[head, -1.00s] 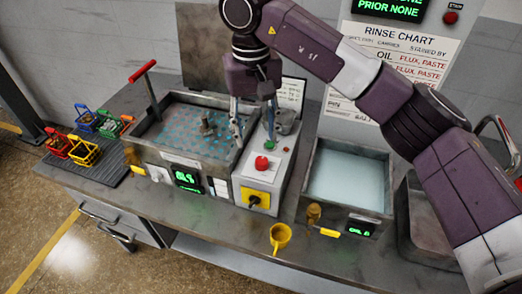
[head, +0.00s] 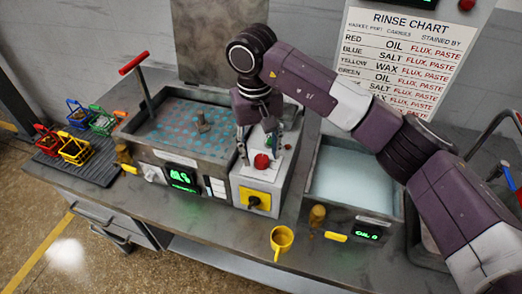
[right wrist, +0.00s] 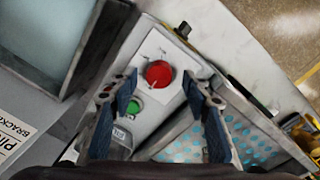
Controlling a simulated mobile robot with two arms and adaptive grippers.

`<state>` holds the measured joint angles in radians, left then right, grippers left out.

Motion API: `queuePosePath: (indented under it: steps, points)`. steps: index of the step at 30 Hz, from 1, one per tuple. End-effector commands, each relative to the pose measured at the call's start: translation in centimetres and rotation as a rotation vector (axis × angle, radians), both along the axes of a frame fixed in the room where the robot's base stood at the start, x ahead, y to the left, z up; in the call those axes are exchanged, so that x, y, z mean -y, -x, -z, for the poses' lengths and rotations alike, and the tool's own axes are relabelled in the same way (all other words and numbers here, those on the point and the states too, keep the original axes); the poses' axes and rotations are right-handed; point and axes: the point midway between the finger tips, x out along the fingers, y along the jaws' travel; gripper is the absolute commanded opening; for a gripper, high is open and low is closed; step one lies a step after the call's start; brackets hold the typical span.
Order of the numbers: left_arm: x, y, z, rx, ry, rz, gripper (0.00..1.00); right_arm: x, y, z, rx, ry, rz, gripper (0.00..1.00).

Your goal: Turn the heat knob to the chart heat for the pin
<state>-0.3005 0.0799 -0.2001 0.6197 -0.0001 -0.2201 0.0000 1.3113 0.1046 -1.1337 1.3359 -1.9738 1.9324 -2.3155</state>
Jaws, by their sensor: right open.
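My right gripper (head: 258,150) is open and points down over the grey control box, with its fingertips on either side of the red button. In the right wrist view my right gripper (right wrist: 160,80) shows nothing between its fingers but the red button (right wrist: 158,74) below; I cannot tell whether it touches. A black knob on a yellow plate (head: 254,200) is on the box front. A pale knob (head: 152,173) sits left of the green display (head: 182,178) on the tank front. I cannot tell which is the heat knob. A card reading "PIN" and "BRACKET" (right wrist: 14,135) shows partly. My left gripper is not in view.
A tank with a dotted floor (head: 185,125) stands left of the box, a liquid-filled tank (head: 350,180) right. Coloured baskets (head: 76,150) sit at far left. The rinse chart (head: 405,60) hangs on the wall.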

Motion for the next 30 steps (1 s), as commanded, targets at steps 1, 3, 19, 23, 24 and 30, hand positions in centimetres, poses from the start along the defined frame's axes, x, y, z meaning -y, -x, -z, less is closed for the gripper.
queuePosePath:
  steps: [1, 3, 19, 23, 24, 30]
  points:
    - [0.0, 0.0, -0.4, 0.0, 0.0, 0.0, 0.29, 0.1, 0.0, 0.4, -0.003, 0.001, 0.001, 0.44]
    - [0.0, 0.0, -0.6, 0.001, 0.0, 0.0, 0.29, 0.1, 0.0, 1.0, -0.002, 0.001, 0.0, 0.44]
    - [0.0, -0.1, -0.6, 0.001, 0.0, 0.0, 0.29, 0.1, 0.0, 1.6, 0.001, 0.001, 0.0, 0.22]
    - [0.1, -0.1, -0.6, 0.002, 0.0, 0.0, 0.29, 0.1, 0.0, 1.5, 0.001, 0.001, 0.0, 0.08]
    - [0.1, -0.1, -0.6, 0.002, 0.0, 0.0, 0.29, 0.1, -0.1, 1.5, 0.001, 0.001, 0.0, 0.03]
    - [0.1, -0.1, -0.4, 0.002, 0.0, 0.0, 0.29, 0.1, -0.1, 1.6, 0.002, 0.001, 0.011, 0.02]
